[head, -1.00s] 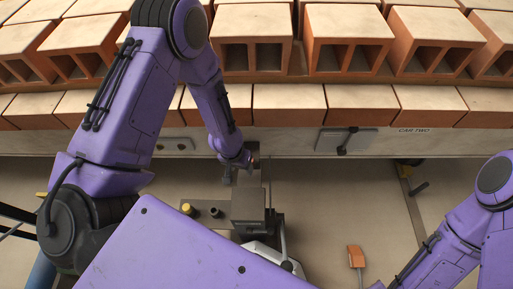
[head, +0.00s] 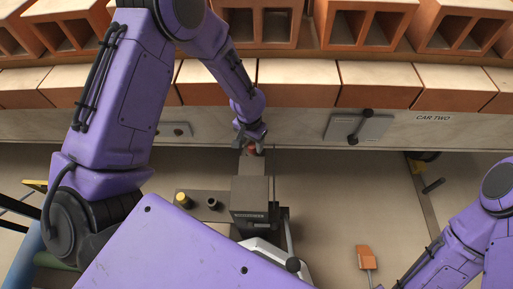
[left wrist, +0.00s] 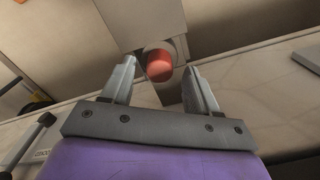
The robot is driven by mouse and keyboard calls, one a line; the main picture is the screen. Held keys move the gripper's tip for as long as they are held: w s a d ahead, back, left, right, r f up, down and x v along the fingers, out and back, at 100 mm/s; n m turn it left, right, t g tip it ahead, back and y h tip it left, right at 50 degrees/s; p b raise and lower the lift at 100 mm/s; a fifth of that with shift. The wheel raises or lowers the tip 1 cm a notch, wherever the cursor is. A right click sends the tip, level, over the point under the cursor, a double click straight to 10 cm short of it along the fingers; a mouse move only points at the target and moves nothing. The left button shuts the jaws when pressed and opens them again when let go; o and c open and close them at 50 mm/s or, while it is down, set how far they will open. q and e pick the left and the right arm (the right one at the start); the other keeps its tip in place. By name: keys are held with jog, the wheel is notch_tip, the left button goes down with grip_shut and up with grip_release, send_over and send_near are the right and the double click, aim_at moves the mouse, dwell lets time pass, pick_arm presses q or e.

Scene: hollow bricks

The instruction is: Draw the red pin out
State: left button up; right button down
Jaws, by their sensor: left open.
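The red pin (left wrist: 160,66) shows its round red head in the left wrist view, between and just beyond my left fingertips. In the head view the pin (head: 251,149) is a small red spot at the edge of the car, above the grey machine block. My left gripper (left wrist: 160,85) is open, with a finger on each side of the pin head and a gap on both sides. It also shows in the head view (head: 250,142). The lower part of the pin is hidden. My right arm shows at the lower right, but its gripper is out of view.
A grey machine (head: 249,195) with a yellow-topped knob (head: 184,199) and a lever (head: 289,240) stands below the pin. The brick-laden car (head: 390,125) spans the back, with a latch plate (head: 357,128). An orange pedal (head: 365,257) lies on the floor.

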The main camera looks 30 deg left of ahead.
pick_arm(q)
notch_tip(320, 180, down, 2)
jog(key=shift+f+b, duration=0.25)
jog(key=shift+b, duration=0.05)
jog(key=shift+r+p, duration=0.1)
jog(key=shift+p, duration=0.4)
jog(key=c, duration=1)
jog(key=shift+c, duration=0.2)
